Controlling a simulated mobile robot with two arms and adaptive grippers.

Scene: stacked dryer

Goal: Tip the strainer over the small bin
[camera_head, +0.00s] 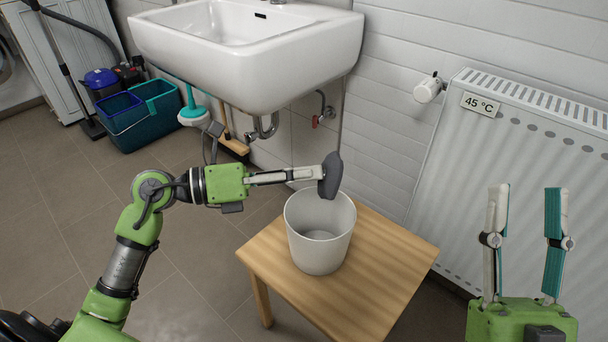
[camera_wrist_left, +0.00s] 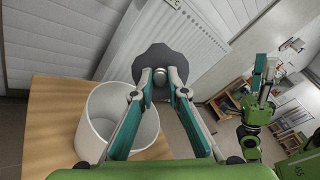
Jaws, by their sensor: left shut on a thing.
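The small bin (camera_head: 319,250) is light grey and stands upright on a wooden stool. Its visible inside looks empty. The dark grey strainer (camera_head: 331,176) is above the bin's far rim, turned on edge with its face steep. My left gripper (camera_head: 319,173) is shut on the strainer's small knob or handle, reaching in from the left. In the left wrist view, the strainer (camera_wrist_left: 160,60) is beyond the fingertips and the bin (camera_wrist_left: 110,118) is to the lower left. Whether anything is in the strainer is hidden. My right gripper (camera_head: 526,205) is open and empty, at the lower right.
The wooden stool (camera_head: 375,285) has bare top around the bin. A white sink (camera_head: 250,50) hangs behind, and a radiator (camera_head: 520,150) with a valve (camera_head: 428,88) is on the right wall. A teal bucket (camera_head: 142,112) stands at the left back.

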